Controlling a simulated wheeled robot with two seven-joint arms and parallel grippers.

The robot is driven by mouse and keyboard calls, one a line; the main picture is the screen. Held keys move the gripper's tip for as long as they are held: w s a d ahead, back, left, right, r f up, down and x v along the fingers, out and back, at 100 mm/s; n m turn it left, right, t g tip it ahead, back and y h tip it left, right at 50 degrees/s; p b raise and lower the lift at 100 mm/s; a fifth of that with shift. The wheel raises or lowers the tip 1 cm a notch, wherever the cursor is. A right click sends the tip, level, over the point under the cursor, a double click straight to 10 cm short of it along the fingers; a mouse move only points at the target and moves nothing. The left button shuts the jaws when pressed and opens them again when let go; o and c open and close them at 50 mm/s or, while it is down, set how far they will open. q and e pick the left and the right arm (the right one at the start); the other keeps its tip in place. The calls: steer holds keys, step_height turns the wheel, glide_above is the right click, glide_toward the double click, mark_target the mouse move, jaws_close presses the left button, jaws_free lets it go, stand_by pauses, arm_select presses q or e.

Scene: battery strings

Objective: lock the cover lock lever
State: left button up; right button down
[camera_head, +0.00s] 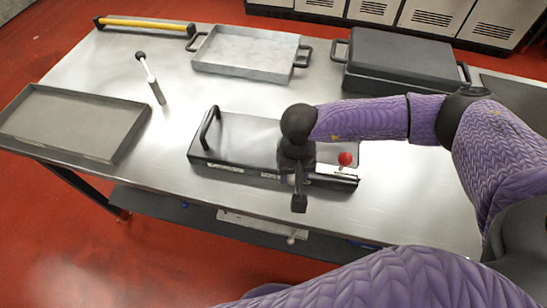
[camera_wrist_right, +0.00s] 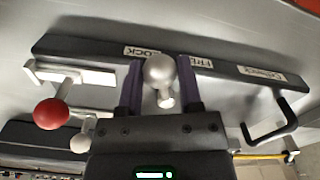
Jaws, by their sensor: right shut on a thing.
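The dark flat cover (camera_head: 242,135) lies on the steel table, with a black bar handle (camera_head: 209,127) at its left. In the right wrist view, its front edge (camera_wrist_right: 90,46) carries the labels LOCK (camera_wrist_right: 143,51) and FREE (camera_wrist_right: 194,61). The lock lever's silver ball knob (camera_wrist_right: 160,70) shows between these labels, over the gap. My right gripper (camera_wrist_right: 160,90) is shut on the lever, one finger on each side of the knob. In the head view my right gripper (camera_head: 298,190) is at the cover's front edge and hides the lever. My left gripper is out of view.
A red ball knob (camera_head: 345,158) stands close right of my right gripper. An empty dark tray (camera_head: 70,122) is at left, a grey handled tray (camera_head: 246,50) at the back, a black case (camera_head: 400,62) at back right.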

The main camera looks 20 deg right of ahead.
steer(key=shift+s+d+n+b, duration=0.15)
steer(key=shift+d+n+b, duration=0.2)
steer(key=shift+d+n, duration=0.7)
steer(key=shift+a+n, duration=0.1)
steer(key=shift+n, duration=0.15)
steer(key=shift+d+n, duration=0.3)
steer(key=shift+n, duration=0.2)
steer(key=shift+c, duration=1.6)
jaws_free()
step_height(320, 180, up, 7)
steer(key=p, duration=0.5)
